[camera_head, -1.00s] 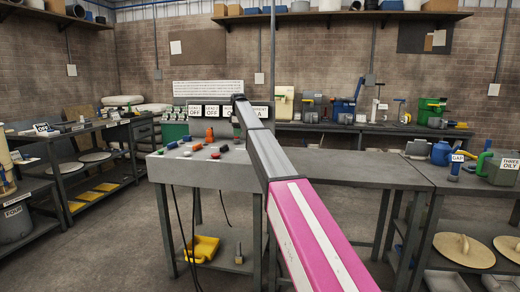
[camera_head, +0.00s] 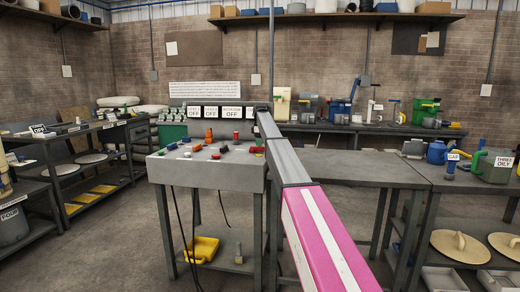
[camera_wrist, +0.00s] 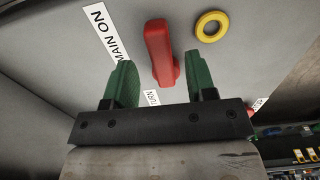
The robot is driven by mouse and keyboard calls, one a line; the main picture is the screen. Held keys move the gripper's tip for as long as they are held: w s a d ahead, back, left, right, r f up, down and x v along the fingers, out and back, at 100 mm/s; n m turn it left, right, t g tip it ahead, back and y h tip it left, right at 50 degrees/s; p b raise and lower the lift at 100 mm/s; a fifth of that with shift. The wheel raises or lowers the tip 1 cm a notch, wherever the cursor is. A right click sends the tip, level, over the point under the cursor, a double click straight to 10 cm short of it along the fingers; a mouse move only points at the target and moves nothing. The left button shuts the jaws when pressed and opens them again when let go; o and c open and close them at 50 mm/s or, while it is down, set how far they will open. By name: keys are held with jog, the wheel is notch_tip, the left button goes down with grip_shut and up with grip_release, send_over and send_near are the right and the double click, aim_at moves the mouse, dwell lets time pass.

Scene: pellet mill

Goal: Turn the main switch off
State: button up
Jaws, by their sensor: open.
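The main switch (camera_wrist: 160,50) is a red bar-shaped handle on a grey panel in the wrist view. A white label reading "MAIN ON" (camera_wrist: 101,30) is to its left. My gripper (camera_wrist: 160,62) is open, its two green fingers spread to either side of the handle's lower end. I cannot tell how deep the handle sits between them, and no contact shows. In the head view my arm reaches to the console (camera_head: 205,172), and the gripper itself cannot be made out there.
A yellow ring (camera_wrist: 212,26) sits on the panel right of the handle. The console top bears several small coloured controls, including a red one (camera_head: 236,135). Signs reading "OFF" (camera_head: 211,112) stand behind it. A bare grey bench (camera_head: 350,170) is to the right.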

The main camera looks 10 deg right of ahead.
aim_at(257, 150)
jog(key=shift+f, duration=1.75)
grip_shut()
